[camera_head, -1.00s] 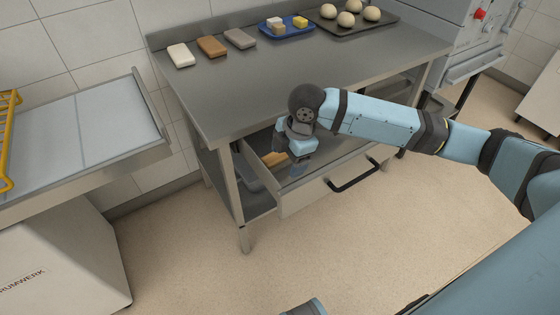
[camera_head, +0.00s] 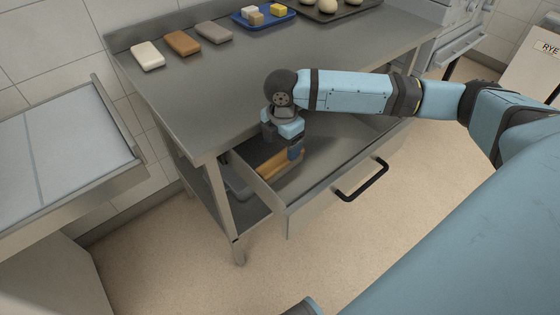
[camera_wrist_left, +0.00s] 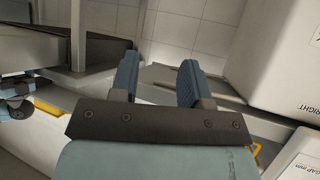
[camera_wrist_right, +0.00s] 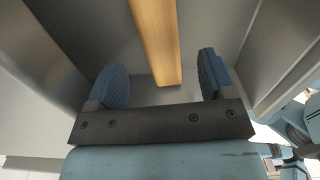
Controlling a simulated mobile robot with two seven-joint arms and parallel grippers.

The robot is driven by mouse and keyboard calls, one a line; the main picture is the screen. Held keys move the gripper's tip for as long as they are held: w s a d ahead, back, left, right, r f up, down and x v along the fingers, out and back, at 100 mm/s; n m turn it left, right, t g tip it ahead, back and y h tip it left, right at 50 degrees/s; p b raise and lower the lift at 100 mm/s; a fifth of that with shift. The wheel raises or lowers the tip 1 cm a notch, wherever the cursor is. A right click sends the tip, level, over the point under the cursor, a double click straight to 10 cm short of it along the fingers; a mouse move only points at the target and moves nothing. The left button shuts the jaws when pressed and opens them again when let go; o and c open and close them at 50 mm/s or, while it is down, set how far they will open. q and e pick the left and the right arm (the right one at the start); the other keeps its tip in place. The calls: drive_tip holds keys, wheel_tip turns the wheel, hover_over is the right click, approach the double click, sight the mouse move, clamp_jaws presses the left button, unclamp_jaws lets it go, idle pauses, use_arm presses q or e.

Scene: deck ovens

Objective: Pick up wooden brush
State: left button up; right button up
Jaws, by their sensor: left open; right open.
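The wooden brush (camera_head: 279,164) lies in the open drawer (camera_head: 310,212) under the steel table. Only its tan wooden part shows; the arm hides some of it. In the right wrist view the brush (camera_wrist_right: 157,40) runs from the top edge down between the two blue fingers. My right gripper (camera_head: 287,152) points down into the drawer, over the brush. Its fingers (camera_wrist_right: 160,80) are open, apart from the wood on both sides. My left gripper (camera_wrist_left: 155,80) is open and empty in its own wrist view, away from the drawer.
The drawer front has a black handle (camera_head: 362,180). On the steel table (camera_head: 210,95) are several blocks (camera_head: 183,43), a blue tray (camera_head: 264,20) and a dark tray (camera_head: 345,10) with dough balls. A steel-edged surface (camera_head: 60,150) stands at left. The drawer walls are close around my right gripper.

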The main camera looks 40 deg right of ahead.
sight(281, 158)
drive_tip(key=f, duration=0.2)
drive_tip(key=f+b, duration=0.1)
drive_tip(key=f, duration=0.2)
drive_tip(key=shift+s+a+f+b, duration=0.1)
drive_tip(key=shift+a+f+b, duration=0.2)
drive_tip(key=shift+f, duration=0.1)
drive_tip(key=shift+r, duration=0.1)
drive_tip(key=c, duration=1.1)
